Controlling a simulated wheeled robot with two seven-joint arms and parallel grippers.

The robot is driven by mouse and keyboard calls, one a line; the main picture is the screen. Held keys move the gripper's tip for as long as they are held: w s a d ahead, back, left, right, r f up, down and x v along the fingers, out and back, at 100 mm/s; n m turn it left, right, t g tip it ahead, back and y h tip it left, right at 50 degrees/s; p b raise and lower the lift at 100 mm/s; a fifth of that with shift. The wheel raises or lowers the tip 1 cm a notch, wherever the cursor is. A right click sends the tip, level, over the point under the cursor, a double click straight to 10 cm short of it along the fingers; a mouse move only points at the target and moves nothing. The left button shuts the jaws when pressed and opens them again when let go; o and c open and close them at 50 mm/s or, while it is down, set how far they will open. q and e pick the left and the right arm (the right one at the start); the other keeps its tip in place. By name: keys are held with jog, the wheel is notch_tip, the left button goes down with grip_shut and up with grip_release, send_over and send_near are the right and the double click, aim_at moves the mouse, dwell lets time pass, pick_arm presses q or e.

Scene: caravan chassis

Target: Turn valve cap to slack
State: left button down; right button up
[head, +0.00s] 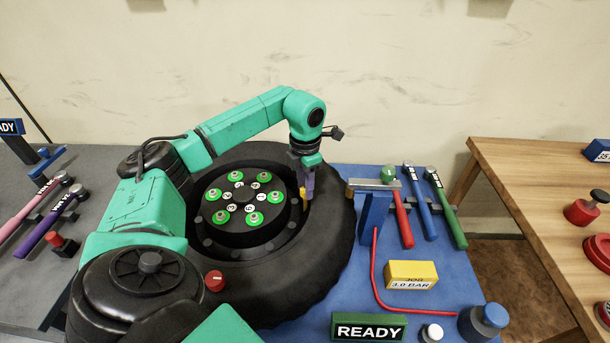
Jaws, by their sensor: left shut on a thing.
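The wheel (335,235) lies flat on the blue mat, a black tyre around a dark hub (248,238) with several green-ringed nuts and numbered white discs. My left gripper (304,198) points down at the right inner edge of the tyre. It is shut on a small yellow piece (302,194), apparently the valve cap, mostly hidden by the fingers. I cannot tell which way the cap is turned. My right gripper is not in view.
Right of the wheel stand a blue post (374,214) with a red hose, several hammers (420,203), a yellow 3.0 BAR block (410,274) and a green READY sign (369,327). A red knob (214,280) sits at the tyre's front. A wooden table (520,200) is at right.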

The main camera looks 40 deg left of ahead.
pick_arm(q)
jog(key=n, duration=0.6)
jog(key=shift+r+n+p, duration=0.15)
jog(key=shift+n+p, duration=0.15)
jog(key=shift+p, duration=0.05)
jog(key=n, duration=0.6)
jog(key=shift+w+p, duration=0.1)
jog(key=shift+p, duration=0.25)
jog(key=c, duration=0.6)
grip_release()
